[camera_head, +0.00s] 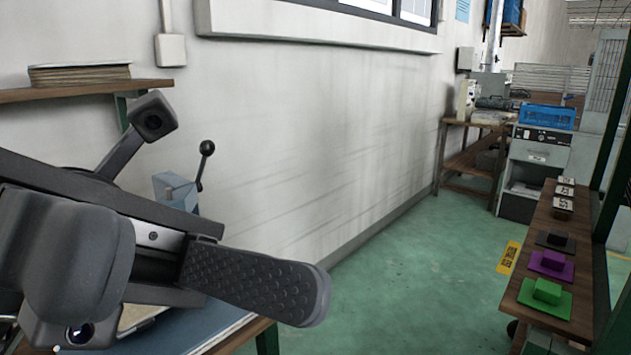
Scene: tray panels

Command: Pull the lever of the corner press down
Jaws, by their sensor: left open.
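The corner press (172,189) is a blue-grey block on the left, near the wall, partly hidden behind my left arm. Its lever (201,170) is a thin dark rod ending in a black ball knob, and it stands up, leaning slightly right. My left gripper (222,262) fills the lower left foreground, open, with a ridged dark finger pointing right. It shows in front of and below the lever in the picture, apart from the knob. No object shows between its fingers. My right gripper is out of view.
A blue-topped bench (205,332) lies under my gripper. A wooden shelf (84,86) with papers is on the left wall. A narrow wooden bench (545,240) with black, purple and green blocks stands at right. The green floor (400,290) between is clear.

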